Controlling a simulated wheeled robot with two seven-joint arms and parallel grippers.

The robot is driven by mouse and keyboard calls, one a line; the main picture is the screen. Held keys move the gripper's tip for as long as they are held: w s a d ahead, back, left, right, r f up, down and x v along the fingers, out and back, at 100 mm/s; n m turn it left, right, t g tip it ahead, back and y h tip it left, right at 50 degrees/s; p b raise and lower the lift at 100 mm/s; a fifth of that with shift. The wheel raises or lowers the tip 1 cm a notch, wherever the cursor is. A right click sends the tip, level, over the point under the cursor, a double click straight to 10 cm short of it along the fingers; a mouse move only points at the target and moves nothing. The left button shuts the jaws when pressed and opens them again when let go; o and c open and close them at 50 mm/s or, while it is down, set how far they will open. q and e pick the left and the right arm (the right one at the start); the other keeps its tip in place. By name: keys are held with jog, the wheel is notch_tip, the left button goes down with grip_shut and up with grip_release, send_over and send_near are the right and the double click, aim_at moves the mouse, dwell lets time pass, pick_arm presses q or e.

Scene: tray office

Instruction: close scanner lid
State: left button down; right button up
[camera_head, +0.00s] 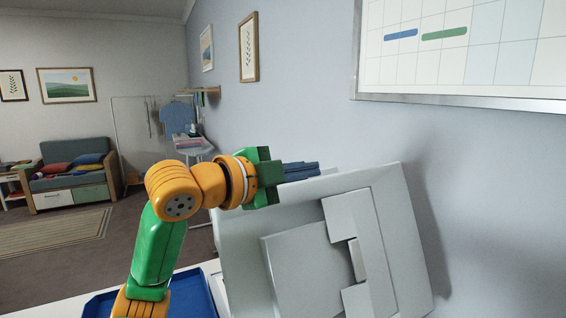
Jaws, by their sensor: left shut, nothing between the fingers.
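The scanner lid (386,205) is a large pale grey panel standing raised and tilted in the lower middle and right of the head view. It has stepped, raised sections on its face. My left gripper (303,171) is at the lid's upper edge, with its blue-grey fingers together and pointing right. They hold nothing. I cannot tell whether the fingers touch the lid. The scanner's body is mostly hidden or below the picture. My right gripper is not in view.
A blue tray (192,302) lies on the white surface at the bottom left, partly behind my left arm. A wall with a whiteboard (470,45) is close behind the lid. A sofa (75,175) and clothes rack stand far off left, with open floor before them.

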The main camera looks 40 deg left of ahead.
aim_at(302, 182)
pick_arm(q)
jog(key=w, duration=0.1)
jog(key=w+a+f, duration=0.1)
jog(key=w+a, duration=0.1)
jog(key=shift+w+a+f, duration=0.15)
jog(key=shift+w+f, duration=0.1)
jog(key=shift+f, duration=0.15)
jog(key=shift+s+a+f, duration=0.1)
jog(key=shift+a+f, duration=0.05)
jog(key=shift+a, duration=0.35)
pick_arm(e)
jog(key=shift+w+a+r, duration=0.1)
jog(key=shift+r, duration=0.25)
pick_arm(q)
jog(key=shift+w, duration=0.25)
